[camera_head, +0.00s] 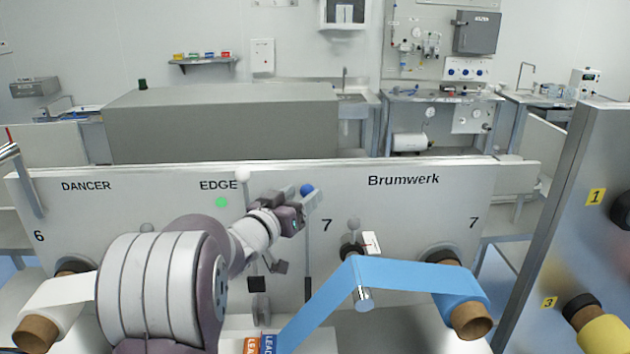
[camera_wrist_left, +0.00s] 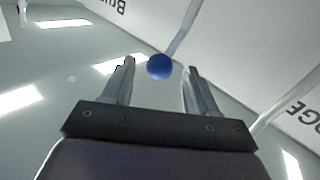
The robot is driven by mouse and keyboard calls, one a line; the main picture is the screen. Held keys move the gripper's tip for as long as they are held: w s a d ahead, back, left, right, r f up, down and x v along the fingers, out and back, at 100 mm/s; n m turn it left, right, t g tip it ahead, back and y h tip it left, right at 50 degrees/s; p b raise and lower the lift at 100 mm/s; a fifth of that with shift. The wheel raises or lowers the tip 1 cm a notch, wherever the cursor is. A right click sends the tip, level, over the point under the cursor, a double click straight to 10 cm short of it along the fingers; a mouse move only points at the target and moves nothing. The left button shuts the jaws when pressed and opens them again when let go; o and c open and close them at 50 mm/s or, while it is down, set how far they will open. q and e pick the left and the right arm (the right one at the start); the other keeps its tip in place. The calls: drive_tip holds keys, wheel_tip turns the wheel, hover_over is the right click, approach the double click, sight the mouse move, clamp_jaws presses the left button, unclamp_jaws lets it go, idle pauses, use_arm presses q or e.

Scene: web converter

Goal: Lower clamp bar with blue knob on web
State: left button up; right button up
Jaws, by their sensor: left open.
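The blue knob (camera_head: 307,190) tops a thin upright rod at the middle of the white machine panel. The clamp bar below it is partly hidden by my arm. My left gripper (camera_head: 300,198) is at the knob in the head view. In the left wrist view the knob (camera_wrist_left: 160,67) lies between the two spread fingertips (camera_wrist_left: 158,72), and the fingers do not appear to touch it. The blue web (camera_head: 400,274) runs from a roll at the right over a metal roller and down to the lower middle. My right gripper is not in view.
A white web roll (camera_head: 52,310) sits at the lower left. A white knob (camera_head: 243,174) on another rod stands left of my gripper. A grey post (camera_head: 590,220) with a yellow roll (camera_head: 604,335) rises at the right. A grey cabinet (camera_head: 220,120) stands behind the panel.

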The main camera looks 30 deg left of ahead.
sight(312, 187)
use_arm(q)
drive_tip(key=w, duration=0.2)
drive_tip(key=w+p, duration=0.1)
drive_tip(key=shift+w+d, duration=0.2)
drive_tip(key=shift+w, duration=0.6)
drive_tip(key=shift+w+a, duration=0.1)
drive_tip(key=shift+w, duration=0.1)
